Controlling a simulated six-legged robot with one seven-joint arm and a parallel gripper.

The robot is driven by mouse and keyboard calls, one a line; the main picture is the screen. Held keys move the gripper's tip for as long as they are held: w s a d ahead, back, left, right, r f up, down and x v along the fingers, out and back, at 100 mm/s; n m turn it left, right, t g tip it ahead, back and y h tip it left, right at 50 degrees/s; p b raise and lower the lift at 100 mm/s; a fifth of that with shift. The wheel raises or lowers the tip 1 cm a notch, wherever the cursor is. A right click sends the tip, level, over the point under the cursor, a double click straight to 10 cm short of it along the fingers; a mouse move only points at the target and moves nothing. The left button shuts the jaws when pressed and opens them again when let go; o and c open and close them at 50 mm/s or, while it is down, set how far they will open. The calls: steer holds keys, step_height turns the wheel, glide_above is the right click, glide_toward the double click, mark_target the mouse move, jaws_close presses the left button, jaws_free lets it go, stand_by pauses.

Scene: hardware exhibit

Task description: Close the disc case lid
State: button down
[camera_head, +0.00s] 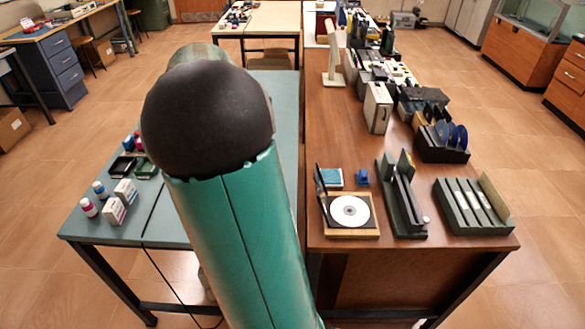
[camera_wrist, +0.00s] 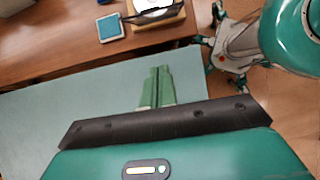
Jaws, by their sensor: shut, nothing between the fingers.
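The disc case (camera_head: 336,233) is on the near part of the brown table, with a white disc (camera_head: 349,211) in its tray. Its dark lid (camera_head: 320,184) stands up at the left side, so the case is open. In the wrist view the case (camera_wrist: 170,19) shows at the top edge, partly cut off, with the lid (camera_wrist: 151,15) as a thin dark bar seen edge-on. My gripper (camera_wrist: 158,72) is shut and empty, above the blue-grey table and apart from the case. In the head view my arm hides it.
A blue square box (camera_head: 331,177) lies behind the case, with a small blue object (camera_head: 362,177) beside it. A dark upright rack (camera_head: 403,205) and a slotted file holder (camera_head: 470,205) stand to the right. Small bottles and boxes (camera_head: 115,210) sit on the blue-grey table (camera_head: 85,232).

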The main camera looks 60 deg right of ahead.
steer(key=s+d+f, duration=0.5)
steer(key=s+f, duration=0.2)
steer(key=s, duration=0.1)
steer(key=shift+s+f, duration=0.2)
steer(key=shift+s, duration=0.1)
stand_by(0.5)
